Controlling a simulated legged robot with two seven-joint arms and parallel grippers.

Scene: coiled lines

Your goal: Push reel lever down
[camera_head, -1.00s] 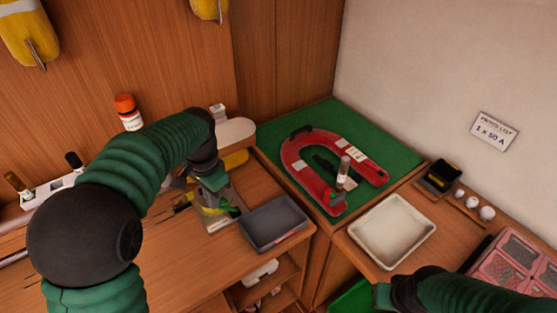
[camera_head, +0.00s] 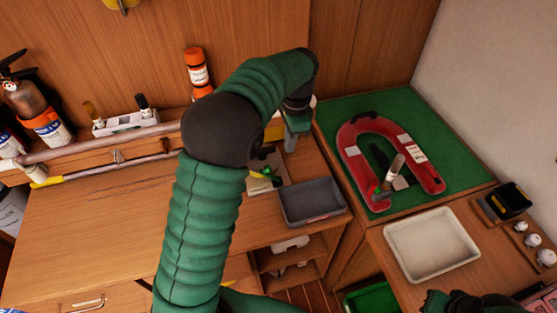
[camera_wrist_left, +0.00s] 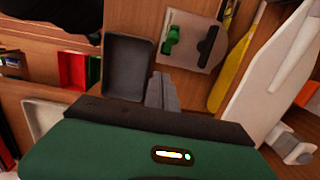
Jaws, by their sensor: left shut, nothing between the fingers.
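A pale plate (camera_head: 281,176) with a green part (camera_head: 267,172), possibly the reel lever, lies on the wooden bench, partly hidden by my left arm. In the left wrist view the plate (camera_wrist_left: 214,50) shows the green part (camera_wrist_left: 171,40) beside a separate black bar (camera_wrist_left: 208,44). I cannot tell which part is the lever. My left gripper (camera_head: 291,143) is shut and empty, pointing down behind the plate. Its fingers (camera_wrist_left: 161,90) show below the plate and beside the grey tray in the left wrist view. My right arm enters at the lower right; its fingers are not clear.
A dark grey tray (camera_head: 312,203) sits right of the plate. A red horseshoe buoy (camera_head: 358,165) lies on a green mat (camera_head: 440,110). A white tray (camera_head: 431,244) stands at right. An orange-capped bottle (camera_head: 198,72) stands at the back. The left bench is largely clear.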

